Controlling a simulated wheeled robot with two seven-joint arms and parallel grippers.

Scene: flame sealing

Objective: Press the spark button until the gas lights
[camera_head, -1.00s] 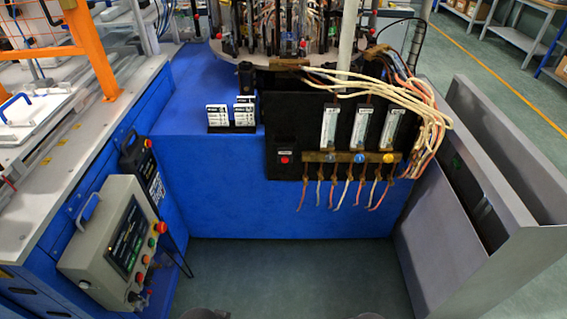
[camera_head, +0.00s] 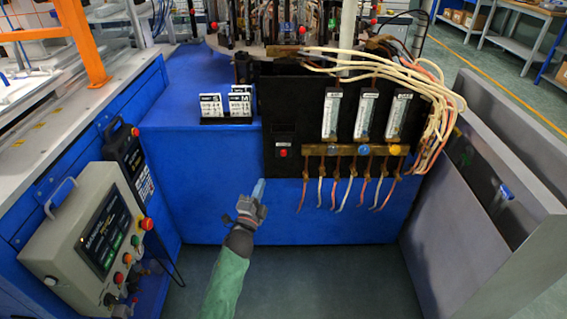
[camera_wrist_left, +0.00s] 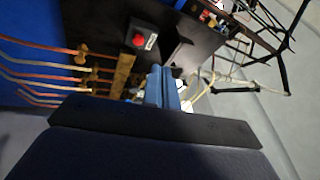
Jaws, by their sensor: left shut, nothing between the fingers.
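The spark button is a small red button (camera_head: 283,153) on a black box at the left of the black gas panel (camera_head: 303,92). In the left wrist view the red button (camera_wrist_left: 138,40) shows above and left of the fingers. My left gripper (camera_head: 259,188) has blue fingers, shut and empty. It is in front of the blue cabinet, below and slightly left of the button, apart from it in the picture. The shut fingers (camera_wrist_left: 161,84) also show in the left wrist view. My right gripper is in neither view. No flame can be made out at the burners.
Three flow meters with brass, blue and yellow knobs (camera_head: 393,150) sit right of the button, with hoses hanging below. Small label cards (camera_head: 240,104) stand on the blue cabinet (camera_head: 205,165). A control box (camera_head: 95,240) is at left, a grey bin (camera_head: 440,215) at right.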

